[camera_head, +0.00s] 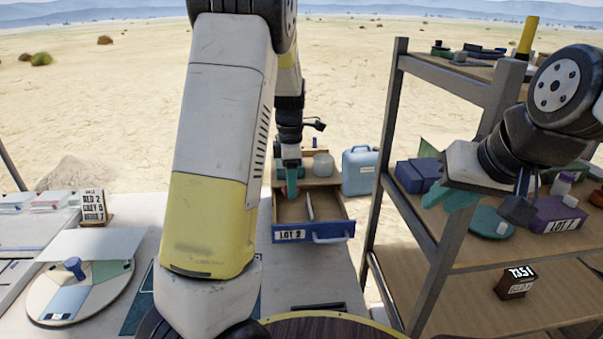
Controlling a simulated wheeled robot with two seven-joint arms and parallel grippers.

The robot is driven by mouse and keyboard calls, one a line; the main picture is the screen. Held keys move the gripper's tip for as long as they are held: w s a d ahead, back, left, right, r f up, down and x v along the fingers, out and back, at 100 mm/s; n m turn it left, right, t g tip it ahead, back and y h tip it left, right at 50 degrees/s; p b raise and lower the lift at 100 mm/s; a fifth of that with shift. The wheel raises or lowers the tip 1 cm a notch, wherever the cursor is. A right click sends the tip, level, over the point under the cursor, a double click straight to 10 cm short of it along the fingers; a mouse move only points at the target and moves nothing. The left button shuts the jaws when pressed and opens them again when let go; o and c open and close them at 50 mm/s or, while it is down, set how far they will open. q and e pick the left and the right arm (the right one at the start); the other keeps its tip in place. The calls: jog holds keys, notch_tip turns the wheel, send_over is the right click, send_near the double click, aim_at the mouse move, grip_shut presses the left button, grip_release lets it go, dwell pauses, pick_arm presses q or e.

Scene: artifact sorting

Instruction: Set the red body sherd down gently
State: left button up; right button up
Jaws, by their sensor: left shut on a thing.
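My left gripper (291,181) points down over the open blue drawer (340,230) labelled LOT 2. It is shut on a small red piece, the red body sherd (292,190), of which little shows between the teal fingers. I cannot tell whether the sherd touches the drawer floor. A thin pale stick-like item (309,206) lies in the drawer, to the right of the sherd. My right gripper (455,196) is at the shelf on the right, with teal fingers showing; its opening is not clear.
A light blue canister (358,171) and a pale jar (323,165) stand behind the drawer. A metal-framed shelf (398,200) with boxes rises at the right. A round sectored board (45,297) and a sign card (93,206) are at the left.

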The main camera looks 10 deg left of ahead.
aim_at(292, 219)
pick_arm(q)
jog(key=shift+f, duration=4.8)
jog(key=o, duration=1.4)
jog(key=shift+o, duration=0.2)
